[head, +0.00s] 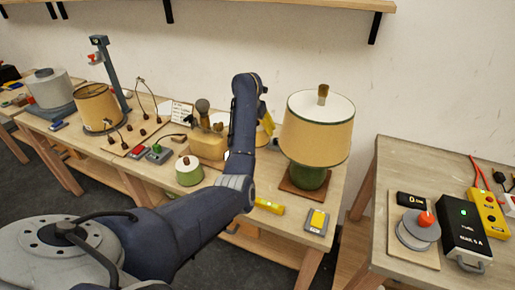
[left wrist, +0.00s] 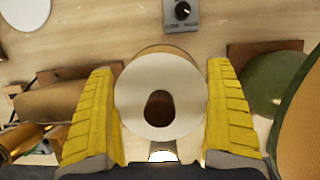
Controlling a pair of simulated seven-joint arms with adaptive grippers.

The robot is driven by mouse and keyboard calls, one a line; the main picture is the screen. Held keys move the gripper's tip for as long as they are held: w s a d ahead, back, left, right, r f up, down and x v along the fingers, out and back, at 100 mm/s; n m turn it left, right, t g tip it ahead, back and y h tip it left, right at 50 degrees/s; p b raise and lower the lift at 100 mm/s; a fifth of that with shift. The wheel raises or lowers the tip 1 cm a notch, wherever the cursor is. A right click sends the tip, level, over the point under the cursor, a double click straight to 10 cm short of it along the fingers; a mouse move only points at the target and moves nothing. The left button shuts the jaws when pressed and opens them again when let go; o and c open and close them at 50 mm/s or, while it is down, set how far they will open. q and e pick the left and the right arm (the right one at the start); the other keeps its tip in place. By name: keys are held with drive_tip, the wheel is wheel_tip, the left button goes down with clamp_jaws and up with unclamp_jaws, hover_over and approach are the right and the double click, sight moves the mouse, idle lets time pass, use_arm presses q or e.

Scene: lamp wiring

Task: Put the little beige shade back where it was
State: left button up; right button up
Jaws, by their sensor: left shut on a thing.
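The little beige shade (left wrist: 135,92) has a white top with a brown knob or hole in its middle and a thin beige rim. In the left wrist view it sits between the yellow fingers of my left gripper (left wrist: 160,108), which is shut on it. In the head view my left gripper (head: 265,118) is beside the large lamp, and the arm hides most of what it holds. The tabletop shows below the shade; I cannot tell how far apart they are. My right gripper is not in view.
A large lamp with a beige shade (head: 318,138) and green base (head: 308,177) stands close right of my gripper. A tan block (head: 208,146) stands left.

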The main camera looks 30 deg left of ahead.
use_arm(q)
drive_tip(key=shift+f, duration=5.35)
drive_tip(key=shift+f, duration=0.15)
drive_tip(key=o, duration=1)
drive_tip(key=shift+o, duration=0.2)
drive_tip(key=v, duration=1.2)
